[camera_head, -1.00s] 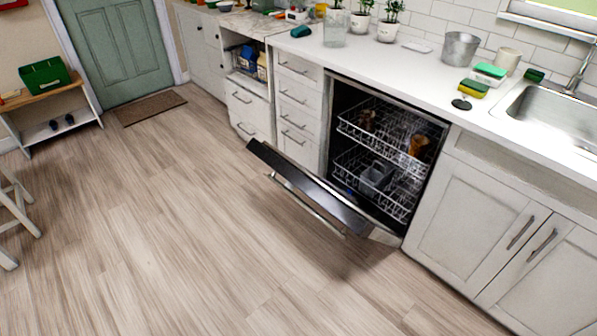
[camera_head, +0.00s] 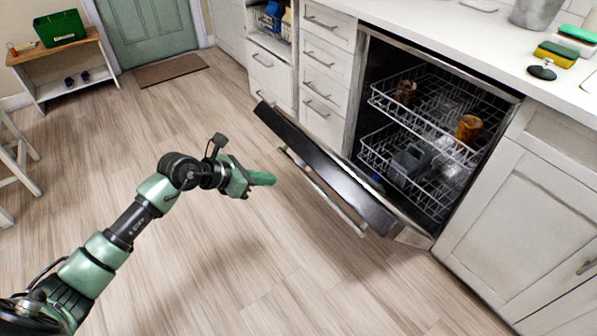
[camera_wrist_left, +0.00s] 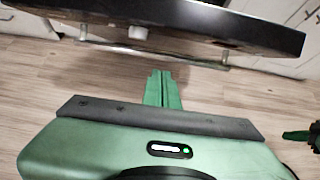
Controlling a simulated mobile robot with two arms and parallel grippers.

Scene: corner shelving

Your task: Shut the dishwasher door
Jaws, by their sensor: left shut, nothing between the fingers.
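The dishwasher door (camera_head: 325,172) hangs open and tilted outward, its dark top edge slanting from the cabinets down to the right. Its bar handle (camera_head: 322,193) is on the outer side, facing my arm. The door's dark edge (camera_wrist_left: 190,22) and the handle (camera_wrist_left: 150,53) cross the top of the left wrist view. My left gripper (camera_head: 268,179) is shut and empty, in front of the door's outer side and apart from it. Its green fingers also show in the left wrist view (camera_wrist_left: 163,88), pointing at the handle.
Inside the dishwasher, an upper rack (camera_head: 425,112) and a lower rack (camera_head: 395,165) hold dishes, including an amber cup (camera_head: 467,128). White drawers (camera_head: 325,75) stand left of it. The floor in front is clear. A low bench (camera_head: 72,82) stands at the far left.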

